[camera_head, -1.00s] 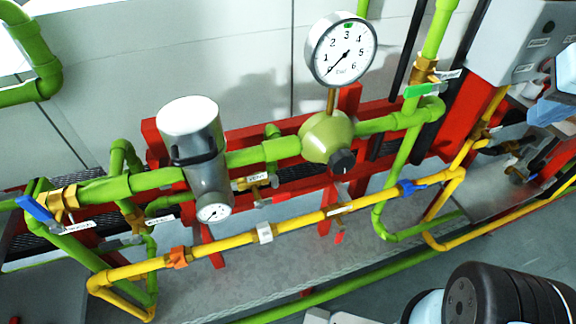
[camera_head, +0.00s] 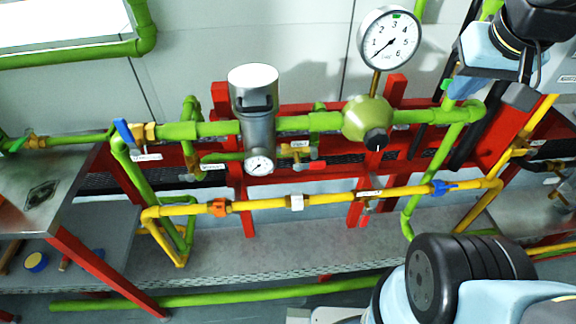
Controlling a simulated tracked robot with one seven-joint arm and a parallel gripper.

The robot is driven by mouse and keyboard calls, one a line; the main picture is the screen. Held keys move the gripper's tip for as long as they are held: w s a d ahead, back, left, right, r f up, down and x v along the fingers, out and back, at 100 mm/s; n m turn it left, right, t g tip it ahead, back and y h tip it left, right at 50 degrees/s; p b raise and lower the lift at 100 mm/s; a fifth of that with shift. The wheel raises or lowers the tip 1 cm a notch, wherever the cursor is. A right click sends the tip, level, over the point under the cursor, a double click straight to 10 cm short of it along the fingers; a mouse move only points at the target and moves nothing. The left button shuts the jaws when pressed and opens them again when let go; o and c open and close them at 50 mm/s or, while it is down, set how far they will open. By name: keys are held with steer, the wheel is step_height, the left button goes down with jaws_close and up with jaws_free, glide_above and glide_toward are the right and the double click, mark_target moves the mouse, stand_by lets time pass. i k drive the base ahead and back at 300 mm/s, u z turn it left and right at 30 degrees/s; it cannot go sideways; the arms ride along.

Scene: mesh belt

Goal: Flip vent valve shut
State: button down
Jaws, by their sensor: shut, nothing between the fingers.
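The vent valve (camera_head: 298,150) is a small brass valve with a white tag, below the green pipe between the grey filter and the round regulator. A small red lever (camera_head: 315,165) shows just below it and looks about level, but it is too small to tell its exact position. My gripper (camera_head: 520,97) is at the upper right, partly hidden by my wrist. It looks shut and empty, well apart from the vent valve.
The grey filter (camera_head: 254,120) stands left of the vent valve, the green regulator (camera_head: 368,122) and gauge (camera_head: 389,38) right of it. A yellow pipe (camera_head: 330,199) runs in front below. A blue-handled valve (camera_head: 124,132) is at left, a steel table (camera_head: 60,195) at far left.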

mark_target(298, 167)
steer(key=u, duration=0.85)
steer(key=k, duration=0.95)
steer(key=u, duration=0.05)
steer(key=i, duration=0.9)
steer(key=u, duration=0.3)
